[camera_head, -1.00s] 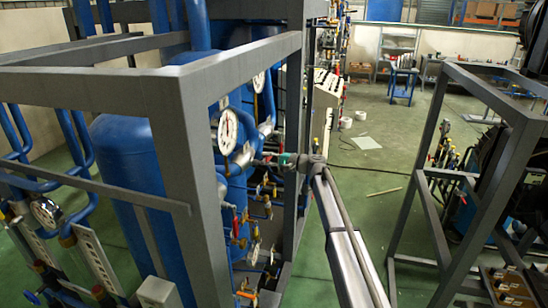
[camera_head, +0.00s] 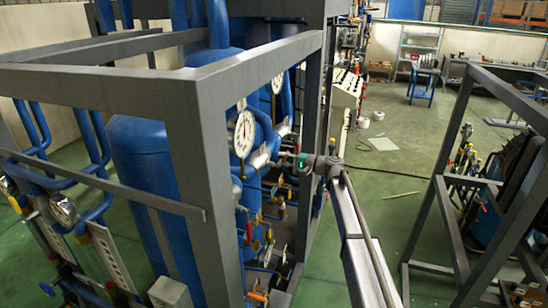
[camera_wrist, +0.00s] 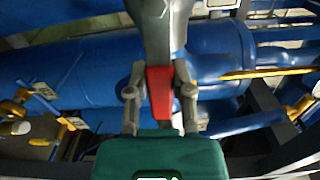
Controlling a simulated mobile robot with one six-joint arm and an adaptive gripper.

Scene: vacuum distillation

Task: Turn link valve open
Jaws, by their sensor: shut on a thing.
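A red valve handle (camera_wrist: 160,92) stands between my gripper's fingers in the wrist view, below a grey metal body (camera_wrist: 160,25). I take it for the link valve's handle. My gripper (camera_wrist: 160,78) is shut on it, one finger on each side. In the head view my gripper (camera_head: 284,160) reaches from the right to the blue pipework, beside a silver cylindrical fitting (camera_head: 262,155). The red handle cannot be made out there, and the valve's exact angle is unclear.
A grey steel frame (camera_head: 190,110) surrounds the blue tanks (camera_head: 140,170), with a post left of my gripper. A round white gauge (camera_head: 244,133) is close by. Several small valves (camera_head: 252,225) sit below. Another frame (camera_head: 440,200) stands right, with open green floor between.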

